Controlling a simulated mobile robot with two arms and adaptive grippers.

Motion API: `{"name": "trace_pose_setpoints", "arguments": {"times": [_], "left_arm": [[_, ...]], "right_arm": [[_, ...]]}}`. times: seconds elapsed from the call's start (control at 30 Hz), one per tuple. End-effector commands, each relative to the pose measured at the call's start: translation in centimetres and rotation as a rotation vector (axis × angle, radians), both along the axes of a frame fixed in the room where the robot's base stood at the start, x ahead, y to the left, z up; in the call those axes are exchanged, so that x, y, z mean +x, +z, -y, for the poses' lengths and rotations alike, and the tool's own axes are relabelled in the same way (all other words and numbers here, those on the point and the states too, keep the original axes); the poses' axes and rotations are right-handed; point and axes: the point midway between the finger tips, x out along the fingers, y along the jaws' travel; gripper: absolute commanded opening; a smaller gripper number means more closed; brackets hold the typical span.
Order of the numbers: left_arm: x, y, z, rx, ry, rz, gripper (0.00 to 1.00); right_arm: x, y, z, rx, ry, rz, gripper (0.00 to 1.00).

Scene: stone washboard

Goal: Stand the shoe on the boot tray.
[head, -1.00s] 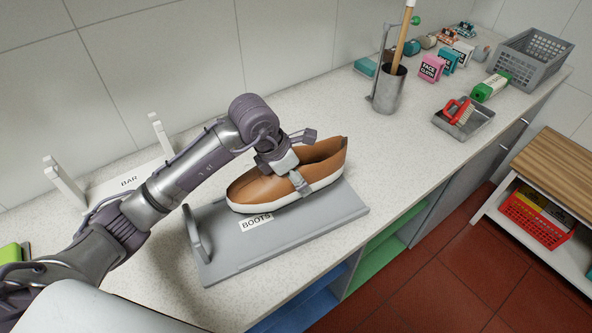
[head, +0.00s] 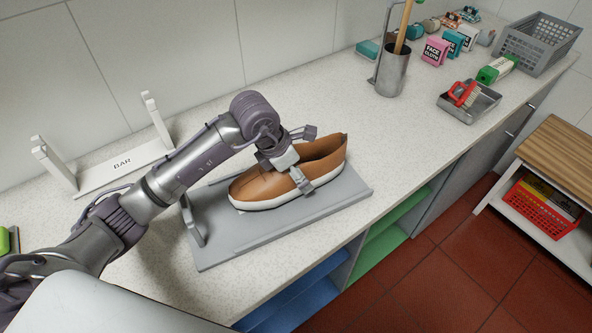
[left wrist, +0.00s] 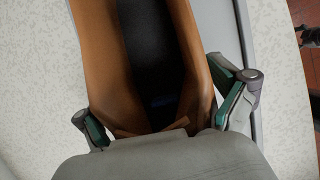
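The brown shoe (head: 265,183) with a white sole is upright over the grey boot tray (head: 235,240), toe to the left. I cannot tell whether its sole fully touches the tray. My left gripper (head: 291,168) straddles the shoe from above, one finger on its near side. In the left wrist view, the gripper (left wrist: 165,118) has green pads against both sides of the brown upper (left wrist: 100,70), with the dark opening between them. The tray's BOOTS label is hidden. My right gripper is not in view.
A white BAR rack (head: 122,165) stands behind left against the wall. A metal canister (head: 392,74), cloth boxes, a metal tray with a red brush (head: 463,95) and a grey basket (head: 540,45) stand at the back right. The counter between is clear.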

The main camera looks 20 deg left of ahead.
Motion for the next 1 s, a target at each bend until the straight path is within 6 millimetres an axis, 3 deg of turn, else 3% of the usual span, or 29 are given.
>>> {"name": "trace_pose_setpoints", "arguments": {"times": [0.37,0.47,0.8,1.0], "left_arm": [[-0.1,0.3,-0.2,0.001,0.000,-0.001,1.00],[-0.4,1.5,-0.5,0.002,-0.001,0.003,1.00],[-2.2,8.1,-2.5,0.001,0.001,0.004,1.00],[-2.9,10.4,-3.2,0.001,0.001,0.001,1.00]], "right_arm": [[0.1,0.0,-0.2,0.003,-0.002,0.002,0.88],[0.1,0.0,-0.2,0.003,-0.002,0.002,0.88],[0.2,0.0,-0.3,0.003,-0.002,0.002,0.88],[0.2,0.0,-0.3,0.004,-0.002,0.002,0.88]]}}
